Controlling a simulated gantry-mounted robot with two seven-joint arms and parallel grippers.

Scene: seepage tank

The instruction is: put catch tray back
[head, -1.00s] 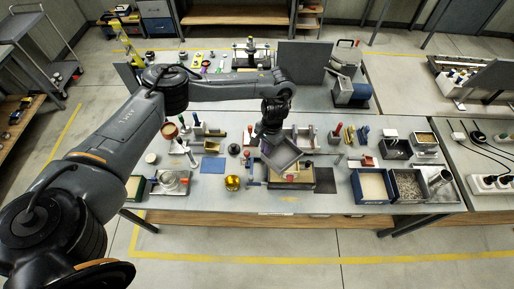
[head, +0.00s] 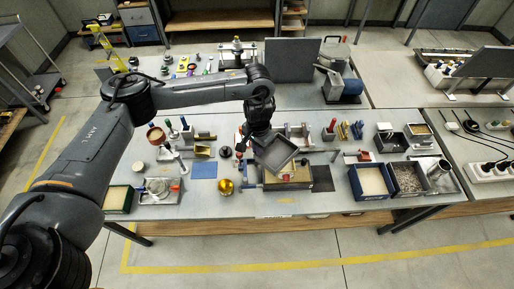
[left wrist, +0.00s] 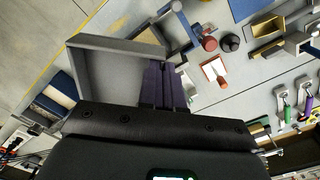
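The catch tray is a shallow grey open tray (head: 277,153). It hangs tilted above the tank (head: 287,184), a low box with pale tan material on the middle of the near bench. My left gripper (head: 259,138) is at the tray's upper left edge and appears shut on its wall. In the left wrist view the tray (left wrist: 88,47) shows empty inside, and my dark gripper fingers (left wrist: 165,86) meet its right wall. The tray hides part of the tank. My right gripper is not in view.
A dark mat (head: 322,178) lies right of the tank, a blue mat (head: 203,169) lies to the left. Red-topped tools (head: 331,127) stand behind.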

